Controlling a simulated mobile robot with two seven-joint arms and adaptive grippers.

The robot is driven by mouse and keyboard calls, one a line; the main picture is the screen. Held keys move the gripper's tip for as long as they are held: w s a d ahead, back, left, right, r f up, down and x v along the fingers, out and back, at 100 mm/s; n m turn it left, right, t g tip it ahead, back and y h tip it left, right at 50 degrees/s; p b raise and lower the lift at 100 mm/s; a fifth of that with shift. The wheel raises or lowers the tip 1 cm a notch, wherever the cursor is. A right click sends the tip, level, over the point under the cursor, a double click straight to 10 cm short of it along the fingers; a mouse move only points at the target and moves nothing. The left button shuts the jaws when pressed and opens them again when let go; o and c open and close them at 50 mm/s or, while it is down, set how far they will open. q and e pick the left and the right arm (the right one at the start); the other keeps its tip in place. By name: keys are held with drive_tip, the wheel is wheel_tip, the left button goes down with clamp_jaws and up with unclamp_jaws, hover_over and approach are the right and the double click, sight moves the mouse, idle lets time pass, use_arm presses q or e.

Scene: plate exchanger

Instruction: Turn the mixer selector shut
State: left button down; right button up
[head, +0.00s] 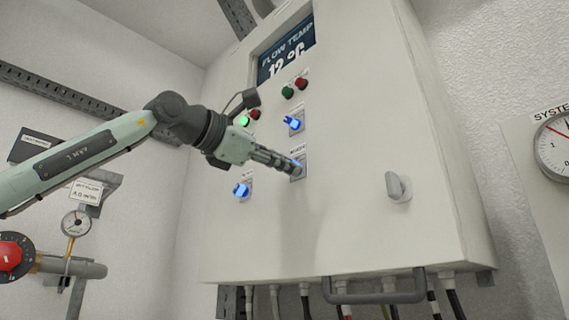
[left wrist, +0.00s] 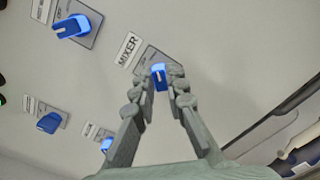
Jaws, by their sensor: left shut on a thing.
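The mixer selector (left wrist: 159,80) is a small blue knob on a grey plate, under a label reading MIXER in the left wrist view. In the head view its plate (head: 299,172) sits low in the middle of the cabinet front, with the knob mostly hidden behind my fingers. My left gripper (left wrist: 160,76) has its fingertips on both sides of the knob and is shut on it. In the head view the left gripper (head: 297,167) reaches the cabinet from the left. My right gripper is not in view.
The white cabinet (head: 345,150) carries other blue selectors, one above (head: 294,123) and one at lower left (head: 242,190). Green and red lamps (head: 288,92) sit below the display (head: 287,50). A grey latch (head: 397,187) is at right; a handle (head: 374,296) sits underneath.

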use_arm(q)
drive_tip(key=shift+a+n+b, duration=0.1)
drive_tip(key=shift+n+b, duration=3.2)
drive_tip(key=shift+n, duration=5.7)
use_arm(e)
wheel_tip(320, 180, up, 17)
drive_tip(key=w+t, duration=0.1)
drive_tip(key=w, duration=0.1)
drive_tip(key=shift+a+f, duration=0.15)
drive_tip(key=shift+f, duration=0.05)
use_arm(q)
drive_tip(key=shift+w+r, duration=0.1)
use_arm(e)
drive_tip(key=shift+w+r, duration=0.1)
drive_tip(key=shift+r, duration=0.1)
use_arm(q)
drive_tip(key=c, duration=1.5)
unclamp_jaws()
drive_tip(key=shift+c, duration=0.2)
drive_tip(key=v, duration=1.2)
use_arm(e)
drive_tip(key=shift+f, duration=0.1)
